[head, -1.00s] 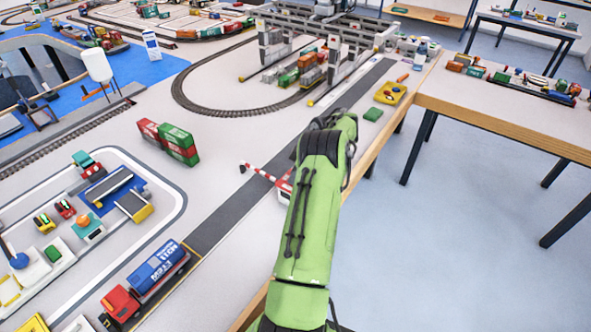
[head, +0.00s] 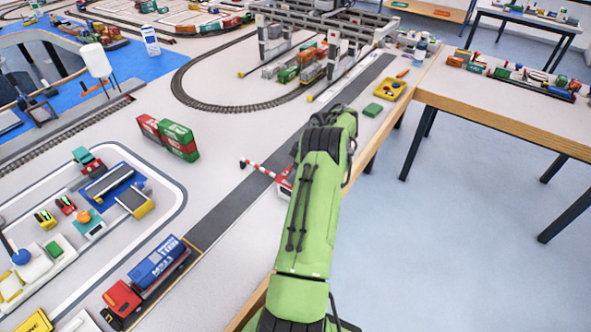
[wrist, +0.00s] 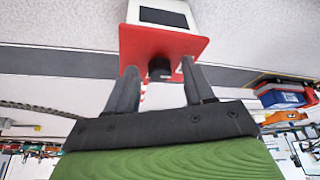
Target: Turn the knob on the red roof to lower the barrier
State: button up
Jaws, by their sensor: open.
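The red roof (wrist: 165,43) of the small booth shows at the top of the wrist view, with a white part carrying a dark panel above it. A short black knob (wrist: 160,68) sticks out from the roof. My gripper (wrist: 158,69) is open, with one finger on each side of the knob; I cannot tell whether either touches it. In the head view, the booth (head: 284,187) is mostly hidden behind my green arm. The red-and-white barrier (head: 258,169) reaches left from it over the grey road, its free end looking raised. A striped bit shows between my fingers.
A red truck with a blue container (head: 157,265) stands on the road (head: 225,208) at the lower left. Red and green containers (head: 168,138) stand left of the road. A yellow tray (head: 390,90) and green block (head: 373,110) lie near the table's right edge. A gantry crane (head: 310,25) stands behind.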

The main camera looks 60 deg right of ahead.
jog(key=p+v, duration=0.4)
jog(key=v, duration=1.1)
jog(key=shift+r+p, duration=0.4)
jog(key=shift+s, duration=0.15)
